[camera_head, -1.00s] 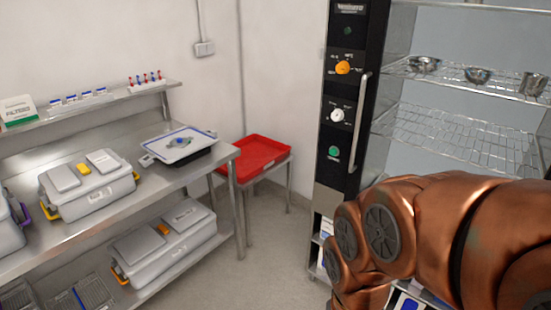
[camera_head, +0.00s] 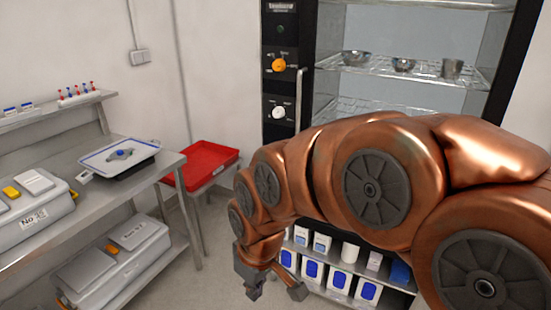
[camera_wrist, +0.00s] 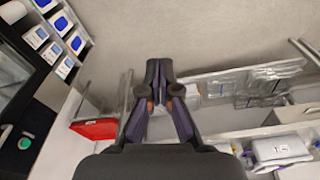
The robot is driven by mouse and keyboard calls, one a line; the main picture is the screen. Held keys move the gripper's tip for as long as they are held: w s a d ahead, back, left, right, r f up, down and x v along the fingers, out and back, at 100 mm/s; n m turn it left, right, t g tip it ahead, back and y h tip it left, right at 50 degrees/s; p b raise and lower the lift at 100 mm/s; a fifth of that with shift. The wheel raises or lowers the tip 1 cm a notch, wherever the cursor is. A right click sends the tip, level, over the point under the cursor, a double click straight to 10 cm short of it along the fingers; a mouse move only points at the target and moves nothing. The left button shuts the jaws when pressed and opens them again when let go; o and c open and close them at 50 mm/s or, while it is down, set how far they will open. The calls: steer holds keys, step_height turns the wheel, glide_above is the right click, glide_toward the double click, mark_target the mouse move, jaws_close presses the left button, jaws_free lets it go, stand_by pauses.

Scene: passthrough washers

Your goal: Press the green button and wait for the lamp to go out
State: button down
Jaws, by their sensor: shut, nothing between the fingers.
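The black control panel (camera_head: 280,70) of the tall glass-fronted cabinet carries an orange knob (camera_head: 278,65), a white knob (camera_head: 279,112) and a small dark green round spot (camera_head: 281,29) near the top, perhaps the lamp; it looks unlit. The green button (camera_wrist: 25,143) shows at the lower left of the wrist view; in the head view my arm hides it. My gripper (camera_wrist: 159,66) is shut and empty, its fingers together, pointing away from the panel. In the head view my gripper (camera_head: 270,285) hangs low in front of the cabinet, apart from the panel.
A vertical door handle (camera_head: 300,98) stands out beside the panel. Metal bowls (camera_head: 356,57) stand on the cabinet's wire shelf. Boxes (camera_head: 312,271) fill the shelf below. A red tray (camera_head: 205,162) sits on a small table, left of my arm. A steel bench (camera_head: 95,195) stands at left.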

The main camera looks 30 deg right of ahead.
steer(key=w+d+f+n+t+b, duration=0.1)
steer(key=w+d+n+t+b, duration=0.15)
steer(key=w, duration=0.95)
steer(key=w+d+f+n+t+y+b, duration=0.1)
steer(key=w+d+n+t+b, duration=0.2)
steer(key=w, duration=0.8)
steer(key=w+d+f+n+t+b, duration=0.1)
steer(key=w+d+n+t, duration=0.2)
steer(key=w, duration=0.9)
steer(key=w+d+f+t+h+b, duration=0.1)
steer(key=w+d+t+h, duration=0.1)
steer(key=d, duration=0.6)
steer(key=w+d+f+n+t+h+b, duration=0.1)
steer(key=w+d+f+t+h+b, duration=0.1)
steer(key=w+d, duration=0.3)
steer(key=w+d+f+n+t+h+b, duration=0.1)
steer(key=w+d+t+h+b, duration=0.1)
steer(key=d, duration=1)
steer(key=shift+w+f+t, duration=0.35)
steer(key=shift+w+t, duration=0.4)
steer(key=shift+w, duration=0.15)
steer(key=shift+d+n, duration=0.1)
steer(key=shift+n, duration=0.15)
